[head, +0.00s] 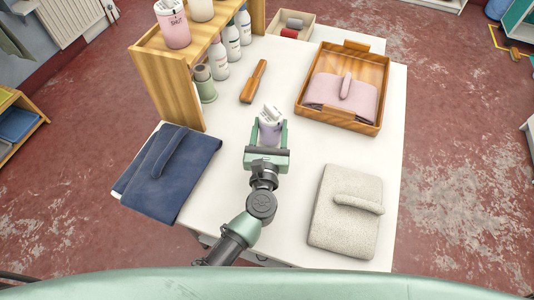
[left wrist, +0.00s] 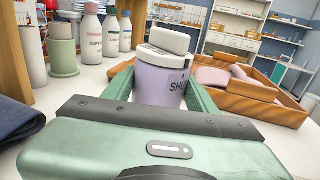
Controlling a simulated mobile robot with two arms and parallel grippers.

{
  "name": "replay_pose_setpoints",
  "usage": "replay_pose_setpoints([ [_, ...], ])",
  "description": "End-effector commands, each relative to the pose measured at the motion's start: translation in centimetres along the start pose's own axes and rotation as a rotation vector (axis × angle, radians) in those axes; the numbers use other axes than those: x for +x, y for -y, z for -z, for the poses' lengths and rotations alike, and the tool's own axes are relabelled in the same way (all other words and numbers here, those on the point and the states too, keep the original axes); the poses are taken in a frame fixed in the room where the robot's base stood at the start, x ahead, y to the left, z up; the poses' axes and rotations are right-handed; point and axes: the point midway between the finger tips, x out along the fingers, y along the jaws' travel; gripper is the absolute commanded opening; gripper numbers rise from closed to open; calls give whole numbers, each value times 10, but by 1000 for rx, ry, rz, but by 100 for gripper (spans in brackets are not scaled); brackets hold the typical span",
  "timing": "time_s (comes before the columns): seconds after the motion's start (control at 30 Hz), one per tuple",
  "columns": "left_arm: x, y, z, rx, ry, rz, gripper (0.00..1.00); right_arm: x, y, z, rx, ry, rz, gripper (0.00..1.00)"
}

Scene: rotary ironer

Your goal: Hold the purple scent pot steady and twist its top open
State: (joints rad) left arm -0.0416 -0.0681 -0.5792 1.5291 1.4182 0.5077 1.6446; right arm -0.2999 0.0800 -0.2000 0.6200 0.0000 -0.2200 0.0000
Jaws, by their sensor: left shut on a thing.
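The purple scent pot (head: 269,133) stands on the white table near the middle. It looks upright, with dark lettering on its side in the left wrist view (left wrist: 158,86). Its white top (left wrist: 170,40) has a raised block; whether that part is loose I cannot tell. My left gripper (head: 270,124) is shut around the pot's body, one green finger on each side, below the top. My right gripper is in neither view.
A wooden tray (head: 300,111) with folded pink cloth lies at the back right. A beige folded cloth (head: 338,225) lies at front right, a navy one (head: 185,180) at left. A wooden shelf (head: 172,90), bottles (head: 219,62) and a brown-handled tool (head: 254,82) stand or lie behind.

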Motion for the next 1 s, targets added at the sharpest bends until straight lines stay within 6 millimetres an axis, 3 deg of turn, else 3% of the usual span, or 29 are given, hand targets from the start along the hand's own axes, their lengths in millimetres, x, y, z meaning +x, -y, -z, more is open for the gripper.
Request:
replay_pose_setpoints([
  [0.1,32,0,-6,-4,2,-1,15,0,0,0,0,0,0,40],
  [0.23,46,-1,-8,-7,-1,-2,15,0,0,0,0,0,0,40],
  [0.63,48,-1,-8,-12,-3,-3,15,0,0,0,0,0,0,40],
  [1.0,48,-1,12,-7,-3,-2,15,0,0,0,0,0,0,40],
])
